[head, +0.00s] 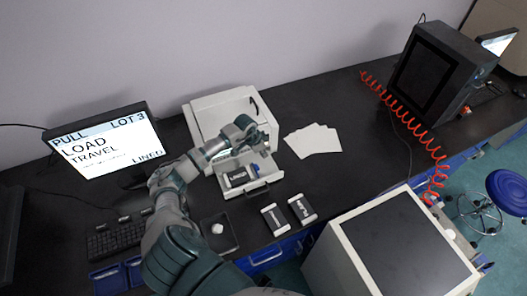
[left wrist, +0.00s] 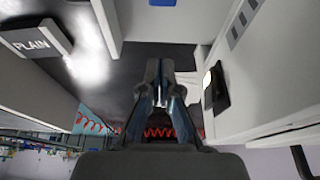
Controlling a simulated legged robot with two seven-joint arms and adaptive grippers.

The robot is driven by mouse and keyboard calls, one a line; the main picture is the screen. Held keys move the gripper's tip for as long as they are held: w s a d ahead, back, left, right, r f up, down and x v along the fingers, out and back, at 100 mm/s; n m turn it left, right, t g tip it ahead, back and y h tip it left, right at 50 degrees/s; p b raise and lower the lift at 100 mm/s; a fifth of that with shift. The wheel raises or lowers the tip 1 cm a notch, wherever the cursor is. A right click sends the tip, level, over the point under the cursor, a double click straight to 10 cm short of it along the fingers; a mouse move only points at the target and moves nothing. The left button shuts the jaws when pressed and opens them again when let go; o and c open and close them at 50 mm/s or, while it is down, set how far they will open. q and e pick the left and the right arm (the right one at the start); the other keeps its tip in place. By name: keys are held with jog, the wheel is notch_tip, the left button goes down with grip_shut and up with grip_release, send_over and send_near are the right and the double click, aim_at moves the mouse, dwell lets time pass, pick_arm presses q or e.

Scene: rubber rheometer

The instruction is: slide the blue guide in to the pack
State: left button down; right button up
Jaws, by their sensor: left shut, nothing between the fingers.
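The blue guide (head: 255,168) stands in the open tray (head: 262,186) of the white printer-like machine (head: 215,110), to the right of a dark pack (head: 237,178) with a white label. A narrow space seems to lie between guide and pack. My left gripper (head: 260,150) is over the back of the tray, close to the guide; contact cannot be told. In the left wrist view its fingers (left wrist: 165,100) are shut and empty. A blue patch (left wrist: 163,3), perhaps the guide, is cut off at the top edge there. My right gripper is out of view.
Two more packs (head: 275,219) (head: 302,209) lie before the tray; one labelled PLAIN (left wrist: 32,42) shows in the wrist view. White sheets (head: 313,141) lie right of the machine. A monitor (head: 105,143) reads LOAD and LINED. A red coiled hose (head: 410,122) lies farther right.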

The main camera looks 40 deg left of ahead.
aim_at(257, 169)
pick_arm(q)
jog(key=x, duration=0.3)
jog(key=shift+d+f, duration=0.15)
jog(key=shift+f, duration=0.25)
jog(key=x, duration=0.4)
jog(key=shift+w+r, duration=0.1)
jog(key=shift+w, duration=0.1)
jog(key=s, duration=0.1)
jog(key=s+a+p, duration=0.1)
jog(key=s, duration=0.1)
jog(key=shift+s+a+r, duration=0.15)
jog(key=shift+a+r, duration=0.15)
jog(key=shift+a, duration=0.1)
jog(key=shift+s+a, duration=0.15)
jog(key=shift+s, duration=0.1)
jog(key=shift+f, duration=0.15)
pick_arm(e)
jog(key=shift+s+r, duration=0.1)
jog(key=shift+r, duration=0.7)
